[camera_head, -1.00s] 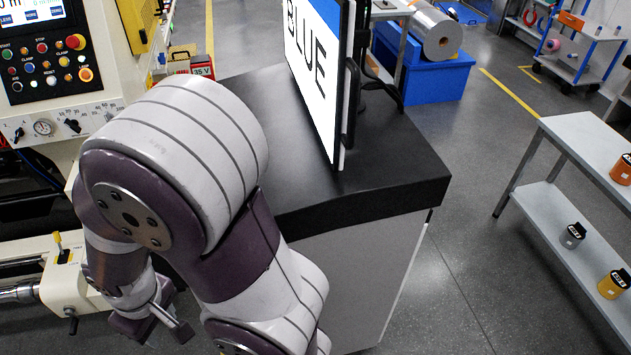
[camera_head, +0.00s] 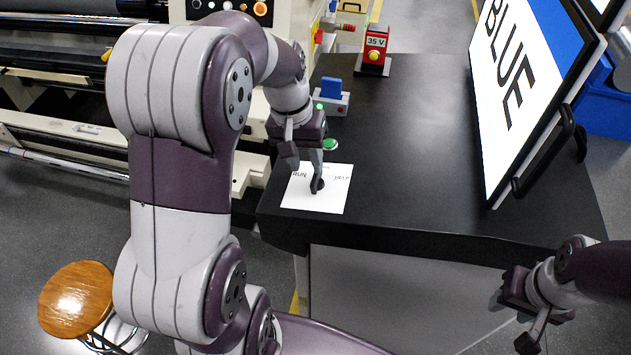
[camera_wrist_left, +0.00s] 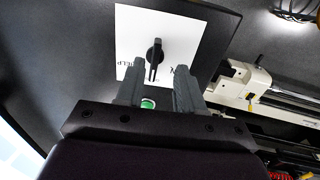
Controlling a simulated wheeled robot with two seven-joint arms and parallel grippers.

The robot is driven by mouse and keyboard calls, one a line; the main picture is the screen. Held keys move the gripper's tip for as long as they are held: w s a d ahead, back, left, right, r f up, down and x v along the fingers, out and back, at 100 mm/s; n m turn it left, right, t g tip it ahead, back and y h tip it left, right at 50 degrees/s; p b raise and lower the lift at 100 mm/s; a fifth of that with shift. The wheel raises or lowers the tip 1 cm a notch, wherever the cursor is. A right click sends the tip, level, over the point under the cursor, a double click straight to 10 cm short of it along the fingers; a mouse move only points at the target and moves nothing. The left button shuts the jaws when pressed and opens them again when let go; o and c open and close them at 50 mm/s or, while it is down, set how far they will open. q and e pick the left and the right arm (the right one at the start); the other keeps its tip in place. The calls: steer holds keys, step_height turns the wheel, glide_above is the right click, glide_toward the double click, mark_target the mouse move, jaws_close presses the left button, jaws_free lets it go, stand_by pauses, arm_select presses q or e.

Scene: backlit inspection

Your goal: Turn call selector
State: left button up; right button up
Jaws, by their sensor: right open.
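The call selector is a black knob (camera_head: 319,186) on a white plate (camera_head: 305,203) near the front edge of the black bench. The plate reads RUN at left and HELP at right; a label between them is mostly hidden. In the left wrist view the knob (camera_wrist_left: 155,56) has a long narrow handle, and the plate (camera_wrist_left: 190,35) lies around it. My left gripper (camera_head: 304,170) points down over the plate, fingers apart. In the wrist view its fingertips (camera_wrist_left: 157,78) lie either side of the handle's line; contact is not clear. My right gripper (camera_head: 510,322) is open and empty at lower right.
A green button (camera_head: 330,144), a blue-topped switch (camera_head: 331,91) and a red 35 V box (camera_head: 375,52) stand behind the plate. A large BLUE screen (camera_head: 525,75) is on the right. A wooden stool (camera_head: 76,298) stands at lower left. The bench middle is clear.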

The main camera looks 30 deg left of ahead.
mark_target(314, 176)
arm_select(q)
steer(key=shift+d+f+p, duration=0.25)
steer(key=shift+f+p, duration=0.6)
steer(key=shift+f, duration=0.05)
steer(key=w+f, duration=0.1)
steer(key=f, duration=0.1)
steer(key=w+f, duration=0.1)
steer(key=shift+w+d+f, duration=0.35)
steer(key=shift+d, duration=0.05)
steer(key=shift+s+a+r, duration=0.15)
steer(key=shift+s+a, duration=0.05)
steer(key=shift+s, duration=0.5)
steer(key=shift+c, duration=0.3)
steer(key=c, duration=0.5)
steer(key=shift+w+d, duration=0.1)
steer(key=shift+w, duration=0.15)
jaws_close()
arm_select(e)
steer(key=shift+w+d+r, duration=0.1)
steer(key=shift+w+r, duration=0.25)
steer(key=shift+w, duration=0.35)
